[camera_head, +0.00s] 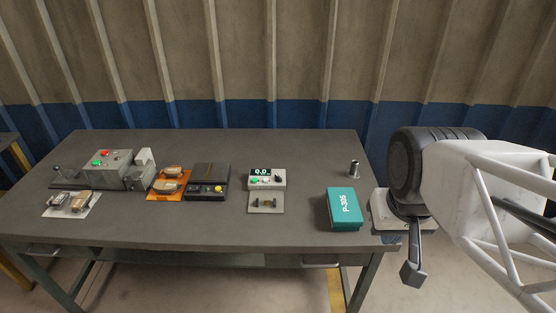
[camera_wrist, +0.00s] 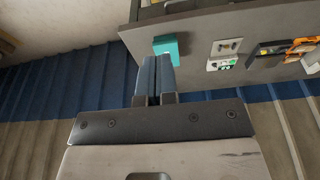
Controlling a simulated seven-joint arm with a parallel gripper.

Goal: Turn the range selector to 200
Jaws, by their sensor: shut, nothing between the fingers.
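A small white meter (camera_head: 280,186) with a black display reading about 0.0 stands on the table, right of centre. Its front panel has a green button or jack, a pale one and a dark knob (camera_head: 278,180), which may be the range selector. The knob's setting is too small to read. The meter also shows upside down in the wrist view (camera_wrist: 222,64). My gripper (camera_wrist: 154,60) is shut and empty in the wrist view. It is well away from the meter, with its fingertips appearing beside the teal box. I cannot make out the gripper's fingers in the head view.
A grey plate with dark terminals (camera_head: 266,209) lies before the meter. A teal box marked P-305 (camera_head: 345,209) and a metal cylinder (camera_head: 354,168) stand to the right. A dark box (camera_head: 210,175), orange tray (camera_head: 157,192) and grey machine (camera_head: 105,170) stand left. The table's front is mostly clear.

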